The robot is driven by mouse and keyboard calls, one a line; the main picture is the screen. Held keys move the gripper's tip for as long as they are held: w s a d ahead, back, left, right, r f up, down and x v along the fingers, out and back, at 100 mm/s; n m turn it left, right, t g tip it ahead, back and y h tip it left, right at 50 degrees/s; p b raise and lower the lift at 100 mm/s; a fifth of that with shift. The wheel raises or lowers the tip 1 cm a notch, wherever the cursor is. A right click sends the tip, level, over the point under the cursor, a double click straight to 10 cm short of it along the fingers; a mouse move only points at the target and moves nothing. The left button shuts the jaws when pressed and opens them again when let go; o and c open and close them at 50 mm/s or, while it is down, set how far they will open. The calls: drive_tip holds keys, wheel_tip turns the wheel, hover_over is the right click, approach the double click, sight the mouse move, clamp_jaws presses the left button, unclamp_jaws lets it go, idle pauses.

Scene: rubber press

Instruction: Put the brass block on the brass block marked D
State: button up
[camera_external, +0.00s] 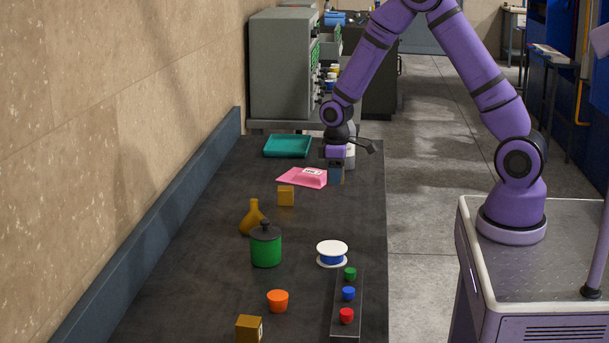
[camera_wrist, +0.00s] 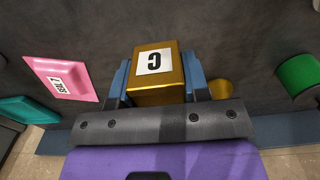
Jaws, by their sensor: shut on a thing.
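My gripper (camera_external: 335,178) is over the far right part of the bench, just right of the pink piece. In the wrist view its blue fingers (camera_wrist: 157,84) are shut on a brass block (camera_wrist: 144,92) with a white label that looks like an upside-down C. In the external view the held block is hidden by the fingers. One brass block (camera_external: 286,196) stands on the bench left of and nearer than my gripper. Another brass block (camera_external: 247,328) stands at the near end, with a pale label edge on its right side. I cannot read a D on either.
A pink piece (camera_external: 302,178) and a teal tray (camera_external: 287,146) lie left of my gripper. An amber flask (camera_external: 252,219), green jar (camera_external: 266,247), white spool (camera_external: 332,248), orange cup (camera_external: 278,300) and a dark strip with small colored pieces (camera_external: 346,333) stand nearer. The wall is left.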

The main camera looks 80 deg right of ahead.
hover_over(285, 188)
drive_tip(key=shift+s+d+f, duration=0.1)
drive_tip(key=shift+s+f, duration=0.05)
drive_tip(key=shift+f, duration=2.3)
drive_tip(key=shift+f, duration=0.1)
drive_tip(key=o, duration=1.2)
